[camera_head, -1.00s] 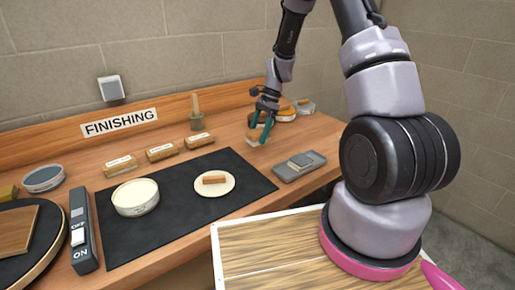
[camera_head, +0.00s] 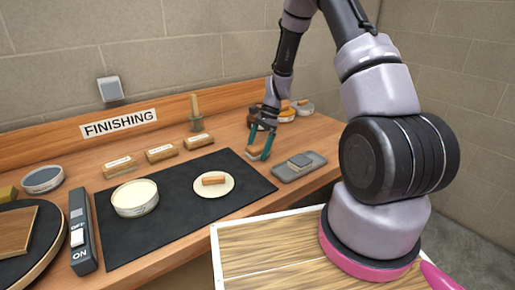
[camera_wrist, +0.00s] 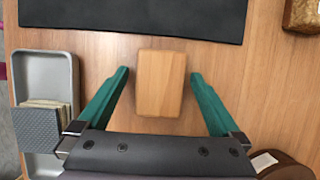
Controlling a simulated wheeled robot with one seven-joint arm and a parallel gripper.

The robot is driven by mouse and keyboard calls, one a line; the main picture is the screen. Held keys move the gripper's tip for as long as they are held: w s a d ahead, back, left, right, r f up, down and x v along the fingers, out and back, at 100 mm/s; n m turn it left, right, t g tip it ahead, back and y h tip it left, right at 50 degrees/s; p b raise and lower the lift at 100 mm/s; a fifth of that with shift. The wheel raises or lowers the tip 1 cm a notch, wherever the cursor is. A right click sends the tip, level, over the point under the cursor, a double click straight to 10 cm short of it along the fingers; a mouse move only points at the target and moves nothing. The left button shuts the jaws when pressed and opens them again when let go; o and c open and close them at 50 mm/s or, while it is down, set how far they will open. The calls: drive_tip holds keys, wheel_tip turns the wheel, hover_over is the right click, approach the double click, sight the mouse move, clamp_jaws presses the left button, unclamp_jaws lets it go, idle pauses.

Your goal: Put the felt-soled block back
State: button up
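A plain light wooden block (camera_wrist: 160,83) lies on the bench between the two teal fingers of my gripper (camera_wrist: 159,74) in the wrist view. A gap shows on each side, so the fingers are open and apart from it. In the head view my gripper (camera_head: 258,157) is low over the bench, right of the black mat, and partly hides the block. The block's underside is hidden, so I cannot tell if it has felt.
Several labelled blocks, one of them here (camera_head: 160,153), stand behind the black mat (camera_head: 180,215). A grey tray (camera_head: 283,176) holding a dark-topped block (camera_head: 300,161) is right of my gripper. A switch box (camera_head: 82,235) is at left.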

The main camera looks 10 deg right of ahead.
drive_tip(key=d+r+n+t, duration=0.1)
drive_tip(key=d+r, duration=0.1)
drive_tip(key=r, duration=0.8)
drive_tip(key=d+r+n+t, duration=0.1)
drive_tip(key=d+r, duration=0.2)
drive_tip(key=r, duration=0.7)
drive_tip(key=s+r+n+t+h, duration=0.1)
drive_tip(key=s+r+n+t, duration=0.2)
drive_tip(key=s+r, duration=0.6)
drive_tip(key=s+r+n+t+h, duration=0.1)
drive_tip(key=s+r+n+t, duration=0.3)
drive_tip(key=s+r, duration=0.6)
drive_tip(key=s, duration=0.5)
drive_tip(key=shift+d+r+n, duration=0.15)
drive_tip(key=shift+d+n, duration=0.15)
drive_tip(key=shift+d, duration=0.1)
